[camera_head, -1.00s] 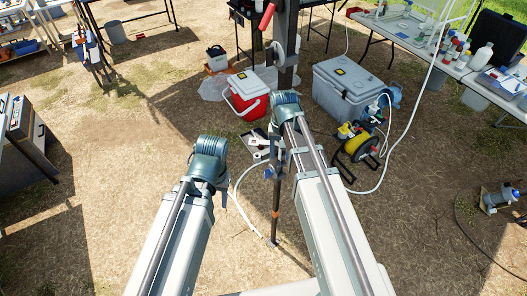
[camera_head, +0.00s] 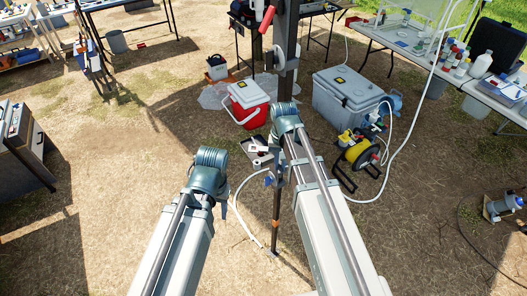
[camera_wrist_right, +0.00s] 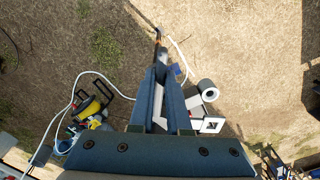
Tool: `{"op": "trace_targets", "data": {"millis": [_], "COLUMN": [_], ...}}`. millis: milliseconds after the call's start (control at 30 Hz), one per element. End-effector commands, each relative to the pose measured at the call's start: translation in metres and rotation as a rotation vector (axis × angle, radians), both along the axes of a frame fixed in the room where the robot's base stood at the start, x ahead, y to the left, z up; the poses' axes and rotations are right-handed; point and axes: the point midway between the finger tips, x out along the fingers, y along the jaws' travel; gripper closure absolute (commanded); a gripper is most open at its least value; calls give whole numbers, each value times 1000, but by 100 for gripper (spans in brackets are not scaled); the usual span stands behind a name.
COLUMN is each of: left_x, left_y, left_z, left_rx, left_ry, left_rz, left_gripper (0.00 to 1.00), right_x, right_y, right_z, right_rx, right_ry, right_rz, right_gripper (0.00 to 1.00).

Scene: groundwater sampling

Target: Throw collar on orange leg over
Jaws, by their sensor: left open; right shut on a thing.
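A pale hose (camera_head: 236,200) curves over the ground left of the leg. A laden table (camera_head: 420,45) is at far right.

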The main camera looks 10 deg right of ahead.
Motion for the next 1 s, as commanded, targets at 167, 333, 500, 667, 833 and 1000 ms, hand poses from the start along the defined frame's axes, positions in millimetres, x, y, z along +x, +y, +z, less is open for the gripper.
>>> {"op": "trace_targets", "data": {"millis": [167,333,500,667,833,1000], "left_x": [0,0,0,0,0,0], "left_y": [0,0,0,0,0,0], "left_z": [0,0,0,0,0,0], "left_rx": [0,0,0,0,0,0], "left_ry": [0,0,0,0,0,0], "left_rz": [0,0,0,0,0,0], "left_gripper": [50,50,50,50,50,50], "right_x": [0,1,1,1,1,4], "right_y": [-15,-33,-43,-45,-45,-53], "right_z": [0,0,0,0,0,0], "right_rx": [0,0,-1,-1,-1,0], "right_ry": [0,-2,-3,-3,-3,-2], "right_rz": [148,349,474,499,502,589], "right_gripper": [100,100,100,100,100,100]}}
